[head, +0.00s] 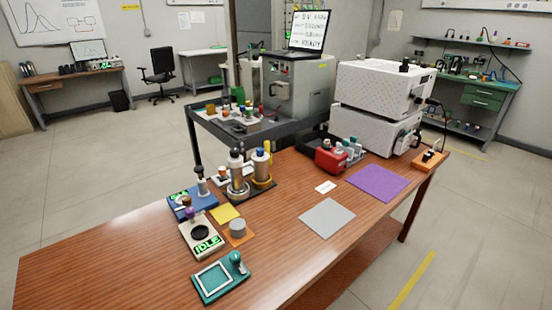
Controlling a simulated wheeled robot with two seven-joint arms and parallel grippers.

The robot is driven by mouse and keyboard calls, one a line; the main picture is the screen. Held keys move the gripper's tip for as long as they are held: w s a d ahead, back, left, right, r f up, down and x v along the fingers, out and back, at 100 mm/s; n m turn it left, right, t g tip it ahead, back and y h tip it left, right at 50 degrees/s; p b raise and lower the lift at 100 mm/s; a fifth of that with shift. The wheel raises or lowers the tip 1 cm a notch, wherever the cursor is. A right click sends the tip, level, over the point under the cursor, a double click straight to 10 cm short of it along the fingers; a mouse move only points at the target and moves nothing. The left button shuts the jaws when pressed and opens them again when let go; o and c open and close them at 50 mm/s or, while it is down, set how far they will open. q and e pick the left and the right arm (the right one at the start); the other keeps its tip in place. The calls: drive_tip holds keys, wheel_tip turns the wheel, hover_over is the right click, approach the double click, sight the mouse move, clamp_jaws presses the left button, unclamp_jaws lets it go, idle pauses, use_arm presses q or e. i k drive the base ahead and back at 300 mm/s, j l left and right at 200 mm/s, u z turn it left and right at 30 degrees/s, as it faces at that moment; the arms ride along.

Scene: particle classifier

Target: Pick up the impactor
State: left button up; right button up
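No thing in the head view is clearly marked as the impactor. A short grey metal cylinder (237,226) sits upright on an orange pad (248,239) on the wooden table (150,256). Behind it, a tall metal cylinder with a dark top (237,170) and one with a yellow body and blue top (259,162) stand upright on a dark base. I cannot tell which of these is the impactor. Neither of my grippers is in view.
A device reading IDLE (207,244), a blue device (181,207), a teal frame (203,296) and a yellow pad (224,215) lie nearby. Grey (327,218) and purple (378,183) mats, a red box (330,160) and stacked white machines (384,90) are at the right.

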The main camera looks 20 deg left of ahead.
sight(260, 164)
drive_tip(key=i+l, duration=0.1)
drive_tip(key=l, duration=0.45)
drive_tip(key=i+l+u, duration=0.15)
drive_tip(key=l, duration=0.9)
drive_tip(key=i+l+u, duration=0.1)
drive_tip(key=l, duration=0.5)
